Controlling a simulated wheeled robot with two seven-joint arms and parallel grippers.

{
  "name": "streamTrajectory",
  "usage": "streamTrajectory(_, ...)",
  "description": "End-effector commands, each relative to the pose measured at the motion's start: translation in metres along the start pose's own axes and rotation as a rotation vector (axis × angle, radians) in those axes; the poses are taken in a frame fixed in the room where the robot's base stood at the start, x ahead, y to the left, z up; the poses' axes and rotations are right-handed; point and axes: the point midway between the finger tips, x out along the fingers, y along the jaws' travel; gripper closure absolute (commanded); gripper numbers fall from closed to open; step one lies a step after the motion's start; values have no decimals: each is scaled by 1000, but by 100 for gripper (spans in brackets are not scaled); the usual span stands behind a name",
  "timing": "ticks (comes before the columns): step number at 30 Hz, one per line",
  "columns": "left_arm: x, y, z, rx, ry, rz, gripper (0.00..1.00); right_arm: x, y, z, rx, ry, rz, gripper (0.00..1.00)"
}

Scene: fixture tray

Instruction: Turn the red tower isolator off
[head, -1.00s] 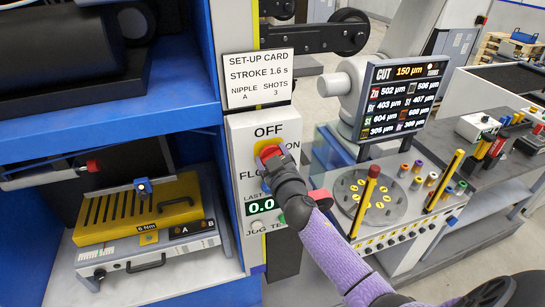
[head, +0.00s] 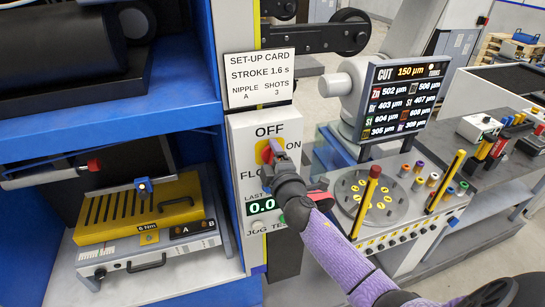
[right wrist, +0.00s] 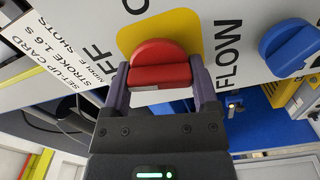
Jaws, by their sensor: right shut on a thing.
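The red isolator knob (right wrist: 160,65) sits on a yellow plate on the white panel, best seen in the right wrist view. In the head view my right gripper (head: 278,158) reaches the panel from below right. I cannot tell which mark the knob points to. My left gripper is out of view.
A blue knob (right wrist: 290,47) sits beside the red one on the panel, near FLOW. A round fixture tray (head: 375,200) with pegs stands to the right; a blue cabinet (head: 120,140) stands left.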

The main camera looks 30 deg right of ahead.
Motion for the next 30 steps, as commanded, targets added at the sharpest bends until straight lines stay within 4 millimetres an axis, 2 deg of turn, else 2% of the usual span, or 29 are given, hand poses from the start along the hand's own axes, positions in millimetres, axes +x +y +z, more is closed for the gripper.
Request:
streamTrajectory(12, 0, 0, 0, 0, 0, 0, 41, 0, -2, 0, -190, -1, -3, 82)
streamTrajectory(30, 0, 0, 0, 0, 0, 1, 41, 0, -2, 0, -223, 0, -3, 82)
